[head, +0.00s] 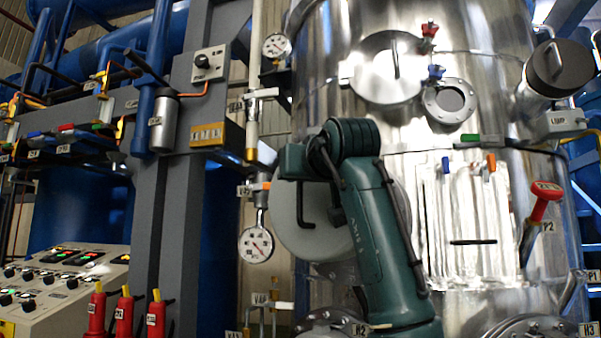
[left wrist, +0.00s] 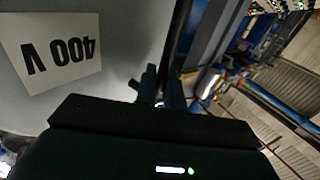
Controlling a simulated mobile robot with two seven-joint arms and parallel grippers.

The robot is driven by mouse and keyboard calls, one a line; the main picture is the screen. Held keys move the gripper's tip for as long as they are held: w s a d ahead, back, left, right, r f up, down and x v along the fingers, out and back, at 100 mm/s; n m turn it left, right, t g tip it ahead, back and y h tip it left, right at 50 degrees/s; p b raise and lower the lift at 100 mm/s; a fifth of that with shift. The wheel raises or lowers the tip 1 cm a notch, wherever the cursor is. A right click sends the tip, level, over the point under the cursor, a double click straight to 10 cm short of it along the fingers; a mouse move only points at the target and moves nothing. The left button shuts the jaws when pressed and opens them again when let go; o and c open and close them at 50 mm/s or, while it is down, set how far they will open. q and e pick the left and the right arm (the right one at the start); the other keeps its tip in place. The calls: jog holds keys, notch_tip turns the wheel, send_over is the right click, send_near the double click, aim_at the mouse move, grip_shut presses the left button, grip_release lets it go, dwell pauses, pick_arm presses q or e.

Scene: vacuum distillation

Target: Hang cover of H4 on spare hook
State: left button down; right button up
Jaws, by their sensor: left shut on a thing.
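A pale grey round cover (head: 345,232) with a dark bent handle shows in the head view, left of the steel vessel and partly behind my green left arm. In the left wrist view a pale grey face lettered 400 V (left wrist: 125,40) fills the upper left, very close; it appears to be this cover. My left gripper (left wrist: 158,88) is shut on a dark part in front of that face, seemingly the cover's handle. The fingertips are hidden in the head view. I cannot make out a spare hook or an H4 label. My right gripper is not in view.
The steel vessel (head: 460,125) fills the right, with a round port (head: 450,101) and a red-handled lever (head: 545,190). A dial gauge (head: 256,244) hangs close left of the cover. A control desk (head: 65,275) and red extinguisher-like cylinders (head: 123,315) stand lower left.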

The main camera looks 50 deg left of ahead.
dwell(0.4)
pick_arm(q)
jog(key=s+d+b, duration=0.2)
jog(key=s+b, duration=0.2)
jog(key=s, duration=1.2)
jog(key=shift+d, duration=0.15)
dwell(0.5)
dwell(1.7)
